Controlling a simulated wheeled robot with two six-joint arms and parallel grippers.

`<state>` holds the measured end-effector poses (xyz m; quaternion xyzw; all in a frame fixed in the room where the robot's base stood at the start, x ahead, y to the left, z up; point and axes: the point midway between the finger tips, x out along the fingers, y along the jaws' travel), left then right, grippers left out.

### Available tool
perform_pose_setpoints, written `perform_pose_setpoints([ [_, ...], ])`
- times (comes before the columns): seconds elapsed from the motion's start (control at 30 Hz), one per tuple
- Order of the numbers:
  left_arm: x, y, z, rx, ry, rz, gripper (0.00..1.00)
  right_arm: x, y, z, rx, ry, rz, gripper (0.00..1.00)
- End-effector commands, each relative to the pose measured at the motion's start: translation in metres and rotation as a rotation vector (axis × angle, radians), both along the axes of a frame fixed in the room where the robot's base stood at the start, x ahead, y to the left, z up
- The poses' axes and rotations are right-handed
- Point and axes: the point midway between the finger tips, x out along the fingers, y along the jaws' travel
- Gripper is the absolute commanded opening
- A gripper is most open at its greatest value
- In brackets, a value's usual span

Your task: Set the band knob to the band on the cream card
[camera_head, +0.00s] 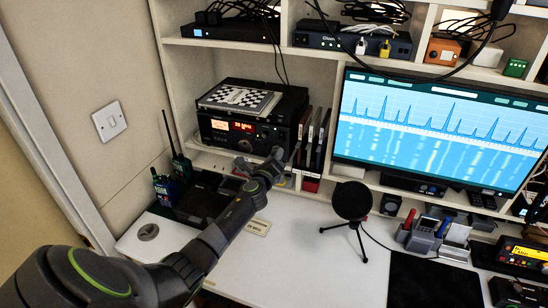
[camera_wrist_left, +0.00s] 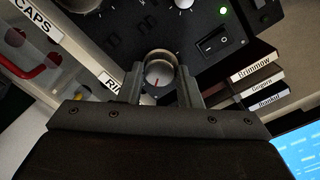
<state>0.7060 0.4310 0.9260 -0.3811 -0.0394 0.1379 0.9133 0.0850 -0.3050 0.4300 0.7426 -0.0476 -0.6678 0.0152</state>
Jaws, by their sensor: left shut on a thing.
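A black radio (camera_head: 215,128) with a lit red display stands in the left cubby. In the left wrist view its front panel (camera_wrist_left: 205,68) shows a switch and a green light. My left gripper (camera_wrist_left: 160,82) is shut on a round silver knob (camera_wrist_left: 159,70) on that panel, with one finger on each side. The knob's red mark points down in that view. In the head view my gripper (camera_head: 274,162) is at the radio's lower right and hides the knob. A cream card (camera_head: 257,227) lies on the desk; its print is too small to read surely. My right gripper is out of view.
Thin upright books (camera_head: 313,150) stand just right of the radio. A chessboard (camera_head: 240,98) lies on top of it. Walkie-talkies (camera_head: 178,160) stand at left. A black microphone on a tripod (camera_head: 352,200) stands on the desk. The desk's front middle is clear.

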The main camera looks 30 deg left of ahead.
Motion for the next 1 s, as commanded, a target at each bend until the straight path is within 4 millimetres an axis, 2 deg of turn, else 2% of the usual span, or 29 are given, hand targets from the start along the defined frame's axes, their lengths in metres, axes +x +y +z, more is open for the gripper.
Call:
perform_pose_setpoints([
  [0.3,-0.0005,-0.0004,-0.0022,0.073,0.021,0.0,0.08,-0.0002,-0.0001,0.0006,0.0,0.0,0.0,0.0],
  [0.73,-0.0006,-0.0003,-0.0026,0.081,0.023,0.001,0.08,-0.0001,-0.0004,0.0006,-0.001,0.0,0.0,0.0],
  [0.77,-0.0006,-0.0003,-0.0026,0.081,0.023,0.001,0.35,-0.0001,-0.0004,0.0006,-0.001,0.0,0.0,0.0],
  [0.9,-0.0005,-0.0002,-0.002,0.08,0.022,0.0,0.53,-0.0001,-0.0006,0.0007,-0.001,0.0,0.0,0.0],
  [1.0,-0.0003,-0.0002,-0.0014,0.08,0.021,0.001,0.53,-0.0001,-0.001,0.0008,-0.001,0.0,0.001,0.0],
])
